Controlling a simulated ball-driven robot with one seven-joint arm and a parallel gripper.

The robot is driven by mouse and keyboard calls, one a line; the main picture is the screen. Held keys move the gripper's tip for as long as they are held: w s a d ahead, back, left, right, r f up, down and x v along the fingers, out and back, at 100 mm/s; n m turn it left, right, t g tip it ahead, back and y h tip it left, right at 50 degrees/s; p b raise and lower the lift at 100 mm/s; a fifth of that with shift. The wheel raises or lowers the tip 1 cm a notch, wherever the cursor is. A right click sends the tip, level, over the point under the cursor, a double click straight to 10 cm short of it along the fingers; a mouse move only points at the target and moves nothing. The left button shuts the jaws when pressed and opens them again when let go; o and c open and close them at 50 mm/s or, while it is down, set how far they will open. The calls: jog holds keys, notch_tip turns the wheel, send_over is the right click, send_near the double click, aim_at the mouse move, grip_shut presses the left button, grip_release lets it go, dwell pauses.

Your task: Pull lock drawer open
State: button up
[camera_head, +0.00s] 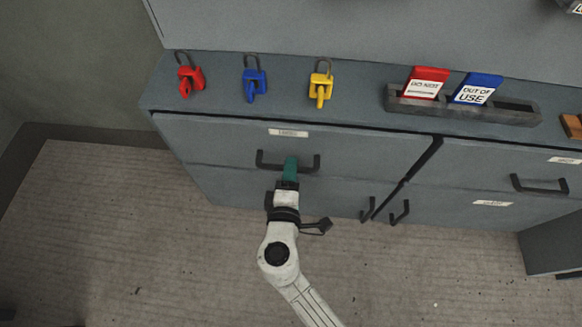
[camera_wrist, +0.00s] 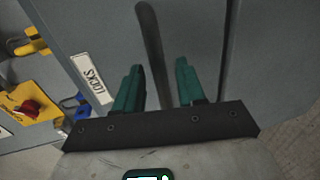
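The lock drawer (camera_head: 215,143) is the grey upper left drawer of the cabinet, and its front looks closed. Its white label (camera_wrist: 90,78) reads LOCKS in the wrist view. Its dark bar handle (camera_head: 309,166) is partly hidden by my gripper (camera_head: 290,168) in the head view. In the wrist view the handle (camera_wrist: 152,50) runs between the two teal fingers of my gripper (camera_wrist: 159,82). The fingers are apart, with gaps on both sides of the bar. Whether either finger touches the bar cannot be told.
Red (camera_head: 190,78), blue (camera_head: 254,80) and yellow (camera_head: 320,86) padlocks lie on the cabinet top. A grey holder (camera_head: 396,104) with red and blue tags stands to their right. Another drawer handle (camera_head: 540,188) is at the right. The floor (camera_head: 130,240) in front is clear.

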jog(key=shift+x, duration=0.9)
grip_shut()
